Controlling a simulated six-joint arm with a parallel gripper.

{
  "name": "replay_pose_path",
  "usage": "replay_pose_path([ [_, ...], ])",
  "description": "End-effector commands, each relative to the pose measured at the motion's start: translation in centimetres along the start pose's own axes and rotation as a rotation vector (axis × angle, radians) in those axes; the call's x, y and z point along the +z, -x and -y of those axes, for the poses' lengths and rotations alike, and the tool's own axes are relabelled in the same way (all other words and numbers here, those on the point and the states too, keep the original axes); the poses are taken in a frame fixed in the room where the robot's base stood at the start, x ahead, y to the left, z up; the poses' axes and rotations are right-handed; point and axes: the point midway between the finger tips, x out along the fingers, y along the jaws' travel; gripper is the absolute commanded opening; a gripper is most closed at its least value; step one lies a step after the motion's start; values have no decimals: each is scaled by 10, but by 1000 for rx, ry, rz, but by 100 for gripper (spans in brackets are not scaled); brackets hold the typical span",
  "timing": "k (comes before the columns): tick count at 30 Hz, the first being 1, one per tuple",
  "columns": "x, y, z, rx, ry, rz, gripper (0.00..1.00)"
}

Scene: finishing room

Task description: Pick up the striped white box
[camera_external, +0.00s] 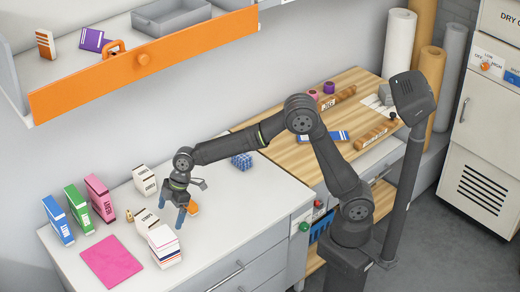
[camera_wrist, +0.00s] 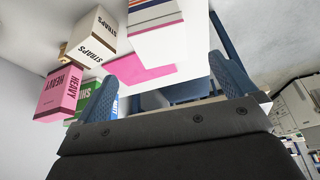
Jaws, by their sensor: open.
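The striped white box (camera_external: 165,246) stands on the white worktop near its front edge, with coloured stripes around its sides. In the wrist view the striped white box (camera_wrist: 155,16) shows at the top, beyond the fingertips and partly cut off by the frame. My gripper (camera_external: 172,209) points down above the worktop, a little behind the striped box and apart from it. In the wrist view my gripper (camera_wrist: 166,68) has its blue fingers spread with nothing held between them.
A white STRAPS box (camera_external: 146,219) stands close beside the striped box, another (camera_external: 144,180) farther back. Pink (camera_external: 101,197), green (camera_external: 78,208) and blue (camera_external: 58,220) boxes stand left. A flat pink sheet (camera_external: 111,262) lies in front. An orange-fronted shelf (camera_external: 150,62) hangs above.

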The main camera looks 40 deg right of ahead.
Motion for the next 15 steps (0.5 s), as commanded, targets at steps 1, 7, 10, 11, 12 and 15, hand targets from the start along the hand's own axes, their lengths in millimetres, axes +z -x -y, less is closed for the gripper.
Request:
replay_pose_path([
  [1,1,-13,1,-3,0,4,100],
  [7,1,-55,0,-1,-1,3,100],
  [10,1,-70,0,0,0,3,100],
  [11,1,-74,0,0,0,2,100],
  [12,1,-77,0,1,0,2,100],
  [15,0,-81,0,1,0,1,100],
])
